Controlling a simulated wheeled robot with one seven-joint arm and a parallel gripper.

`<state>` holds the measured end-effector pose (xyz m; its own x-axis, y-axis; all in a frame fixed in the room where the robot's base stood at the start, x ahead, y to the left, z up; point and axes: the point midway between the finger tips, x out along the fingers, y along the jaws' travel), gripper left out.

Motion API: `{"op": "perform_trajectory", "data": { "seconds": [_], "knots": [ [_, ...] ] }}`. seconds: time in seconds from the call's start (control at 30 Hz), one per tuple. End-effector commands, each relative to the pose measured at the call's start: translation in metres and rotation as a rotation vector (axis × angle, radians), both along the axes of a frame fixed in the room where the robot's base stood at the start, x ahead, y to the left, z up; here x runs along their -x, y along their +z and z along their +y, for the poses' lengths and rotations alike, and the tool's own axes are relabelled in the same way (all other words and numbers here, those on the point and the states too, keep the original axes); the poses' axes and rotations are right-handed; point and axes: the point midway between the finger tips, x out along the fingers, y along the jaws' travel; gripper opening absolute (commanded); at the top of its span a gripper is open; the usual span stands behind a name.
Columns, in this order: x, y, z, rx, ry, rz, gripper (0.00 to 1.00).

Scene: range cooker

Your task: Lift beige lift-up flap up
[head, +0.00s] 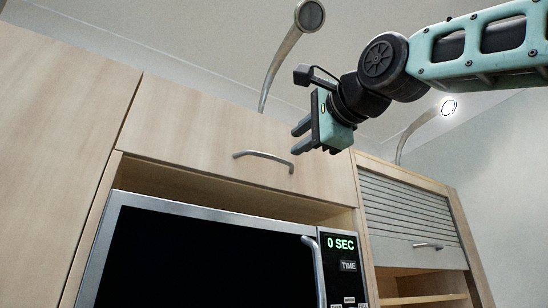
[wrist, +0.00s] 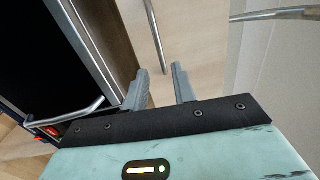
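The beige lift-up flap (head: 200,125) is closed above the microwave, with a curved metal bar handle (head: 263,155) near its lower edge. In the wrist view the flap (wrist: 190,35) is a pale wooden panel, and its handle (wrist: 155,35) runs up from just beyond the fingertips. My gripper (head: 296,138) is in front of the flap's right part, a little above and right of the handle's right end. In the wrist view my gripper (wrist: 160,78) is open, with an empty gap between its two grey fingers. It appears apart from the handle.
A microwave (head: 200,250) with a vertical handle sits below the flap. A grey roller-shutter cabinet (head: 410,215) stands at the right and a tall wooden door (head: 60,120) at the left. Curved lamps (head: 285,55) rise above the cabinets, one close behind my gripper.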

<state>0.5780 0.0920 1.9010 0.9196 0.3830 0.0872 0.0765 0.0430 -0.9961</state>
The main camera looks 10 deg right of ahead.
Motion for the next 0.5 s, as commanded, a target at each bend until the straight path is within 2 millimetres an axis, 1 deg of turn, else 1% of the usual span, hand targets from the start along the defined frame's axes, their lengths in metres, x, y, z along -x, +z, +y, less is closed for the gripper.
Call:
{"op": "perform_trajectory", "data": {
  "seconds": [0.03, 0.3, 0.4, 0.5],
  "knots": [
    [-0.012, 0.005, 0.004, 0.001, 0.0, 0.005, 0.27],
    [-0.063, 0.01, 0.025, 0.002, -0.001, 0.003, 0.27],
    [-0.077, 0.01, 0.032, 0.001, 0.001, 0.003, 0.27],
    [-0.087, 0.01, 0.036, 0.001, 0.001, 0.002, 0.27]
  ]
}}
